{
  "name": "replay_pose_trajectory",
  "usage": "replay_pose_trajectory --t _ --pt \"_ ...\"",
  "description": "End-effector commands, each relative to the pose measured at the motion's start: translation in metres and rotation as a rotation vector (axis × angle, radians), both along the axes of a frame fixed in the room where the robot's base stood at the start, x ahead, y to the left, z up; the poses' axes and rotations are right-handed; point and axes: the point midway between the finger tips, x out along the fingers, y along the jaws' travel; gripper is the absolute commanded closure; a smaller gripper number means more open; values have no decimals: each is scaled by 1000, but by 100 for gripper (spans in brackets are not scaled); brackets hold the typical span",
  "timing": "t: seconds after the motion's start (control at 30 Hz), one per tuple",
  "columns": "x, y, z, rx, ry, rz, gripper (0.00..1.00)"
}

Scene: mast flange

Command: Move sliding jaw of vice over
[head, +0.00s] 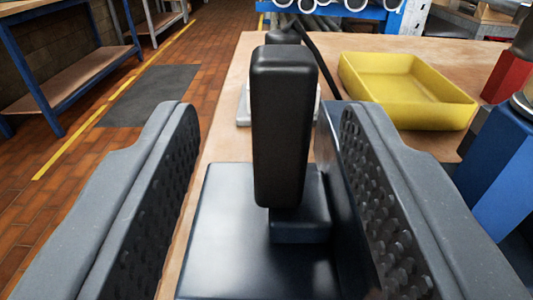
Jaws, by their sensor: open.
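My gripper (268,118) is open, with its two grey, studded fingers at the left and right of the picture. Between them stands a tall black rounded block (280,125), upright and apart from the left finger. I cannot tell whether the right finger touches it. It rises from a small dark block (302,222) on a glossy dark bed (225,240), which looks like the vice and its sliding jaw. A dark upright face (342,215) stands to the right, partly hidden by the right finger.
A yellow tray (405,88) sits on the wooden bench (228,115) behind to the right. A blue block (500,165) and a red object (508,75) stand at the right edge. A dark cable (318,58) runs behind the black block. Tiled floor lies left.

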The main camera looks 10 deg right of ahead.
Motion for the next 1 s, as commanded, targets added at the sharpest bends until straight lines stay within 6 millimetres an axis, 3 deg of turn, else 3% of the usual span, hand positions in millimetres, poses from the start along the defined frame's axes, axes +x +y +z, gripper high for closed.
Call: replay_pose_trajectory --t 0.2,0.4,0.6,1.0 --pt "-40 10 -1 0 3 4 56" --pt "-65 14 -2 0 5 3 56" --pt "-75 16 -1 -1 1 2 56" --pt "-76 16 -2 -1 2 3 56"
